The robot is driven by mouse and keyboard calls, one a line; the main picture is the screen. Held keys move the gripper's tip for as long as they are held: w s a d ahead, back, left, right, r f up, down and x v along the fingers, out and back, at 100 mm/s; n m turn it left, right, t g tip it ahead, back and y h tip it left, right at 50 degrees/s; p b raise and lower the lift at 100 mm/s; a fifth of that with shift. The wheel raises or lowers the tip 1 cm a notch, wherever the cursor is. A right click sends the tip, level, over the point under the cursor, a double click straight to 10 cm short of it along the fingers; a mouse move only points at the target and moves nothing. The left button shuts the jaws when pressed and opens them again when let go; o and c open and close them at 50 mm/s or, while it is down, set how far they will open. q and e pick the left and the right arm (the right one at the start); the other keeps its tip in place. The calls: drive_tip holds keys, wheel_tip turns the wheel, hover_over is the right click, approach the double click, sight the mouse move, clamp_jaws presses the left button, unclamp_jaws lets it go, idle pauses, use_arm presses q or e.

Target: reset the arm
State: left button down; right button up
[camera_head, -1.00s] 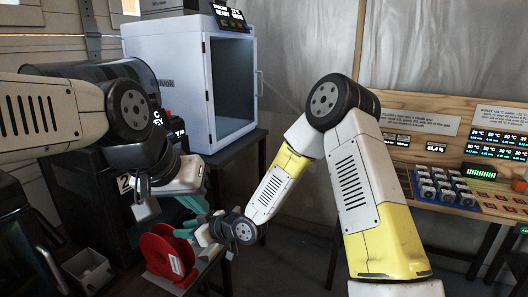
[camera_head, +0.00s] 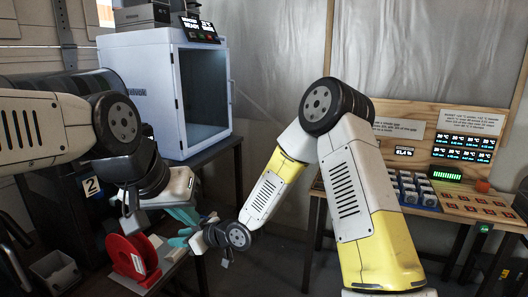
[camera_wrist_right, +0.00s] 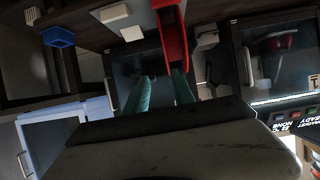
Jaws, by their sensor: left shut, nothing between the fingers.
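My left gripper (camera_head: 187,215) hangs from the left arm in the head view. A red spool (camera_head: 124,262) with a white label stands just left of the right fingers. In the wrist view a red part (camera_wrist_right: 172,40) shows beyond the fingertips.
A white enclosed printer (camera_head: 150,95) stands on a dark table at the back left. A grey open bin (camera_head: 55,272) is at lower left. At the right is a wooden bench with a panel of displays (camera_head: 466,145) and several small blocks. Dark floor lies between.

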drive_tip(key=d+r+m+t+h, duration=0.1)
drive_tip(key=d+r+m+h, duration=0.15)
drive_tip(key=d+r, duration=0.45)
drive_tip(key=d+r+m+t+h, duration=0.1)
drive_tip(key=d+r+m+h, duration=0.15)
drive_tip(key=d, duration=0.75)
drive_tip(key=d+r+m+t+h, duration=0.1)
drive_tip(key=d+r+h, duration=0.2)
drive_tip(key=d+r, duration=0.45)
drive_tip(key=s+d+r+m+g+h, duration=0.1)
drive_tip(key=s+d+r+m, duration=0.1)
drive_tip(key=s+d, duration=0.5)
drive_tip(key=s+d+r+m+g, duration=0.1)
drive_tip(key=s+d+r+m, duration=0.1)
drive_tip(key=s+d+m, duration=0.2)
drive_tip(key=shift+s+d+r+m+h, duration=0.4)
drive_tip(key=shift+s+d, duration=1.3)
drive_tip(key=shift+s, duration=2.35)
